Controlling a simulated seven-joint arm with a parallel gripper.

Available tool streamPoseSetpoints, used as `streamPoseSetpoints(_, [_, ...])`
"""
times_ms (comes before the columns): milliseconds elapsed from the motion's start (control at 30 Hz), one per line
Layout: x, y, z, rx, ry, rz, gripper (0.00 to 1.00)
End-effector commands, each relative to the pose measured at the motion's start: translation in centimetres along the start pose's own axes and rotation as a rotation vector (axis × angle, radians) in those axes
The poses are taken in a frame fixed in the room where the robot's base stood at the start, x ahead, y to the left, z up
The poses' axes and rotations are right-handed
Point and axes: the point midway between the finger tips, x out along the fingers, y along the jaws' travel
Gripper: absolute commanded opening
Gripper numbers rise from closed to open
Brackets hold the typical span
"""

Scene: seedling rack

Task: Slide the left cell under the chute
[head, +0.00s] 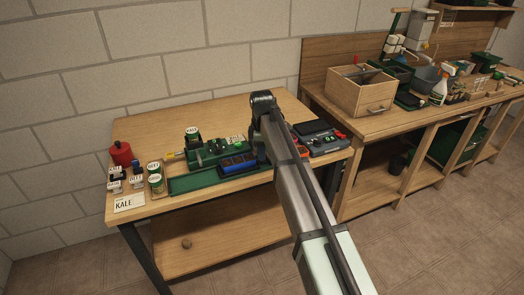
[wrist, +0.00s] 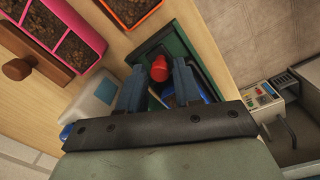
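A low green rack (head: 190,184) lies along the front of the left table. A blue cell tray (head: 238,161) sits at its right part, beside my arm. A green upright piece with a white KALE container (head: 192,135) on top stands behind the rack; it may be the chute. In the wrist view my gripper (wrist: 158,68) is open, its two fingers apart. A red knob (wrist: 160,73) shows between them, over a green frame (wrist: 178,42) with blue inside. I cannot tell whether the fingers touch the knob. In the head view my arm hides the gripper.
Labelled pots and a red canister (head: 121,153) stand at the table's left end, by a KALE card (head: 129,204). A dark device (head: 318,135) is right of my arm. Pink (wrist: 82,48) and orange soil trays show in the wrist view. The table's back left is clear.

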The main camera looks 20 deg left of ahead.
Motion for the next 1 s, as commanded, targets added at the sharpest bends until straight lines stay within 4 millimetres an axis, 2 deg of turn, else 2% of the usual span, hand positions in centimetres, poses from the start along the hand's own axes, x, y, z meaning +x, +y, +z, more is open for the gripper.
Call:
streamPoseSetpoints(33, [0.0,0.0,0.0,0.0,0.0,0.0,0.28])
streamPoseSetpoints(333, [0.0,0.0,0.0,0.0,0.0,0.0,0.0])
streamPoseSetpoints(767, [0.0,-0.1,-0.2,-0.001,0.0,0.0,0.0])
streamPoseSetpoints(867, [-0.1,-0.7,-1.3,-0.003,0.0,0.0,0.0])
streamPoseSetpoints(1000, [-0.1,-2.0,-4.0,-0.005,0.001,0.001,0.0])
